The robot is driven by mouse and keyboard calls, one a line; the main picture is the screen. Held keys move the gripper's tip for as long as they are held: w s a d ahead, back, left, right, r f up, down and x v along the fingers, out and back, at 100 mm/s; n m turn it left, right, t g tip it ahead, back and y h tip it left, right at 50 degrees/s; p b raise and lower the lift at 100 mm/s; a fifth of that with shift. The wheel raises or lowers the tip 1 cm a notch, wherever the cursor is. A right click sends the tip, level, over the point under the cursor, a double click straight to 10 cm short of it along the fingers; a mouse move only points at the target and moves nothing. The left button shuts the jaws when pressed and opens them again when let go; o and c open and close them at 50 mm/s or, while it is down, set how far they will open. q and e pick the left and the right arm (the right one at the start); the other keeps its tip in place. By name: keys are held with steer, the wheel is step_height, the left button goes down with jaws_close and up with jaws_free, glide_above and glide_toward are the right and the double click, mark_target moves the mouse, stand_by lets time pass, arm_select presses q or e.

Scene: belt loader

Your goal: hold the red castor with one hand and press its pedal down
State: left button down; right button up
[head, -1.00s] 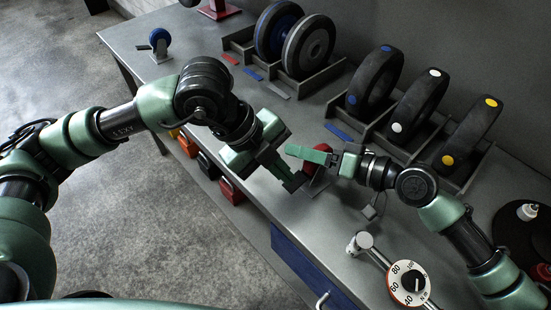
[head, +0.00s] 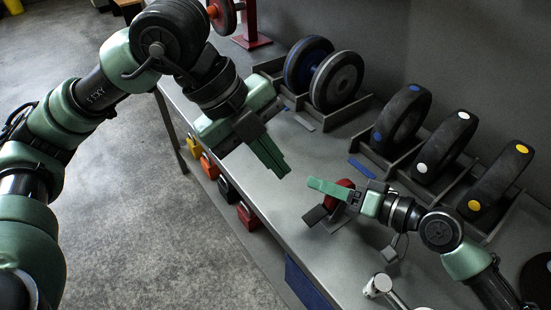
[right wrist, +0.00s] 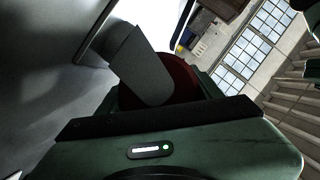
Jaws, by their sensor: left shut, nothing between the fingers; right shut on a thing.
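The red castor (head: 342,193) is on the grey bench in the head view, with a dark grey flat part (head: 315,215) at its lower left. My right gripper (head: 330,189) is shut on the castor, one green finger lying along its upper side. In the right wrist view the dark red wheel (right wrist: 184,82) shows behind a grey plate-like part (right wrist: 142,65). I cannot tell whether that part is the pedal or whether it is pressed. My left gripper (head: 281,168) is shut and empty, above and left of the castor, apart from it.
Racks of wheels line the bench's back: a blue wheel (head: 303,62), a grey one (head: 338,82), and wheels with blue, white and yellow marks. A torque tool (head: 380,287) lies in front. Coloured bins (head: 248,215) hang along the bench's left edge.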

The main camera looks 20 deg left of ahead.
steer(key=o, duration=1.9)
steer(key=shift+o, duration=0.2)
steer(key=shift+d, duration=0.1)
